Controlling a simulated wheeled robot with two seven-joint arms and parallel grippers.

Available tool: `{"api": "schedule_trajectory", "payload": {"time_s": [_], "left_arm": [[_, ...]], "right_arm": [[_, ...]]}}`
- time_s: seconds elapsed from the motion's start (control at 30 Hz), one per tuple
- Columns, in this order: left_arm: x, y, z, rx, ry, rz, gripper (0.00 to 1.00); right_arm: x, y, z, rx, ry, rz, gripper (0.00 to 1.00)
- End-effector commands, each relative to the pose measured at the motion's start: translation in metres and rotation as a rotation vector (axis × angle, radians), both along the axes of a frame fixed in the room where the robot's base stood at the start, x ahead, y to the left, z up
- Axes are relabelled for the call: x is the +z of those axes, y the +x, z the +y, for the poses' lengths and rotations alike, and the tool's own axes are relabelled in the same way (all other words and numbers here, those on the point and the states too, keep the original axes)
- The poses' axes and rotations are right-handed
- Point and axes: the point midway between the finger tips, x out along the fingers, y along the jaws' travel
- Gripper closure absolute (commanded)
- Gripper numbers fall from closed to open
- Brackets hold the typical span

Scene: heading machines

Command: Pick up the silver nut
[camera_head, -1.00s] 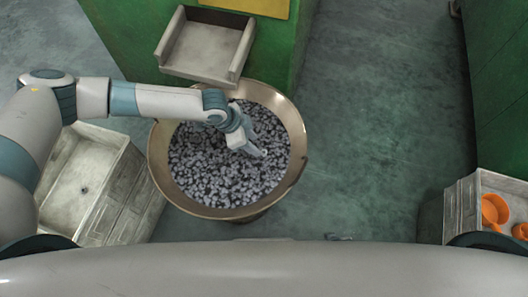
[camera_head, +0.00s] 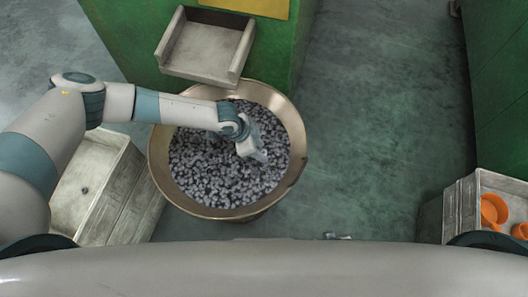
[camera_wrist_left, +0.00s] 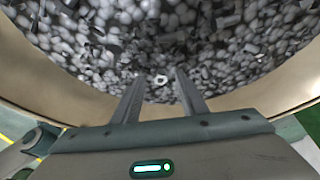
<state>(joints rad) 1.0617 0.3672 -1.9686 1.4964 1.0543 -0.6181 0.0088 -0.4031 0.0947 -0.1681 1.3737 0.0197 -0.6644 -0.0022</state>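Many small silver and grey metal pieces fill a wide round bowl (camera_head: 290,107). A silver nut (camera_wrist_left: 161,80) with a dark hole shows in the left wrist view, between my left fingertips as seen there. My left gripper (camera_wrist_left: 159,76) is open, its two fingers apart and pointing at the pile. In the head view my left gripper (camera_head: 260,155) is over the right part of the bowl. I cannot tell how far the fingertips are from the nut. My right gripper is not clearly seen.
A grey metal chute (camera_head: 205,50) on a green machine (camera_head: 130,45) stands behind the bowl. A pale bin (camera_head: 90,185) is left of the bowl. A box with orange items (camera_head: 493,210) is at the far right. The floor (camera_head: 370,130) right of the bowl is clear.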

Motion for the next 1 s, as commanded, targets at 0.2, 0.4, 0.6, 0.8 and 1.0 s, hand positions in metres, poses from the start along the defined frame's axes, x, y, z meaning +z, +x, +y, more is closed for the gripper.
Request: {"api": "schedule_trajectory", "payload": {"time_s": [0.2,0.4,0.6,0.8,1.0], "left_arm": [[-0.0054,0.0011,-0.0023,0.000,-0.001,-0.001,0.61],[-0.0051,0.0010,-0.0022,-0.001,-0.001,-0.001,0.61],[-0.0050,0.0011,-0.0021,-0.001,-0.001,-0.001,0.73],[-0.0049,0.0012,-0.0021,-0.001,-0.001,-0.001,1.00],[-0.0049,0.0012,-0.0021,0.000,-0.001,-0.002,1.00]], "right_arm": [[-0.0003,-0.0008,0.0012,0.000,0.001,0.002,0.69],[-0.0004,-0.0009,0.0015,0.000,0.002,0.003,0.69],[-0.0005,-0.0009,0.0012,-0.001,0.001,0.004,0.69],[-0.0006,-0.0009,0.0006,-0.002,0.001,0.004,0.69],[-0.0005,-0.0007,0.0003,-0.002,0.000,0.004,0.69]]}}
